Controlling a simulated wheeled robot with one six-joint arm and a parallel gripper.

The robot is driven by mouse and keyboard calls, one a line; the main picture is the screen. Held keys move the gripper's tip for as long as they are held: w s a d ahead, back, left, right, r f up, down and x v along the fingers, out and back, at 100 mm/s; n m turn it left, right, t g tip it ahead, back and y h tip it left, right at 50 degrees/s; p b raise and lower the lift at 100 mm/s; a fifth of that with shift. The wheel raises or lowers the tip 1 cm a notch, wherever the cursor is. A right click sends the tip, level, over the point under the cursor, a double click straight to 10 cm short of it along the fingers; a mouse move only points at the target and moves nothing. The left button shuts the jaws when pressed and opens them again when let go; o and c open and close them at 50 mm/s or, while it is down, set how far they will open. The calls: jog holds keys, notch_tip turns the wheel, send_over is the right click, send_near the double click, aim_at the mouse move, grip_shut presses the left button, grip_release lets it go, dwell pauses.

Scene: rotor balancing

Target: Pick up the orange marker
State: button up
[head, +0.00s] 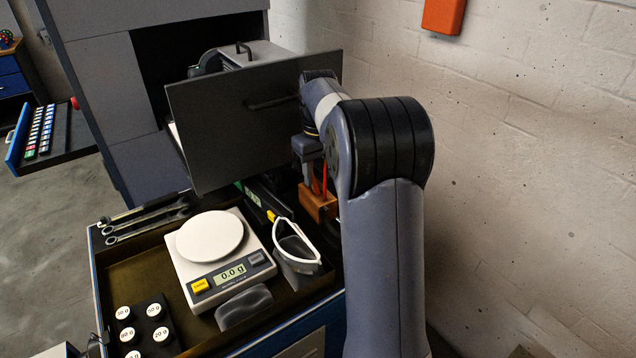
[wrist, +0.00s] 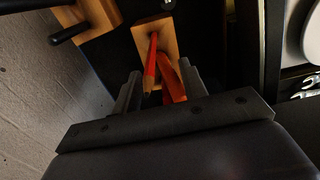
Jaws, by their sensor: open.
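A wooden block (wrist: 168,34) holds two slim red-orange things in the wrist view. One is a round stick (wrist: 151,62) with a tan end, which looks like the orange marker. The other is a wider, flatter orange piece (wrist: 174,84) just right of it. My gripper (wrist: 160,72) is open, with one finger on each side of the pair; I cannot tell whether either finger touches them. In the head view my gripper (head: 309,168) is above the wooden block (head: 318,204), and an orange strip (head: 325,178) shows beside it, partly hidden by my arm.
A grey panel with a handle (head: 250,115) stands close left of my gripper. The scale (head: 222,262), reading 0.0 g, safety glasses (head: 296,245) and several weights (head: 146,328) are in the tray area. A dark rod (wrist: 72,32) juts from another wooden block (wrist: 100,14).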

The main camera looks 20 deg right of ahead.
aim_at(315, 186)
jog(key=shift+f, duration=1.4)
jog(key=shift+c, duration=0.5)
grip_shut()
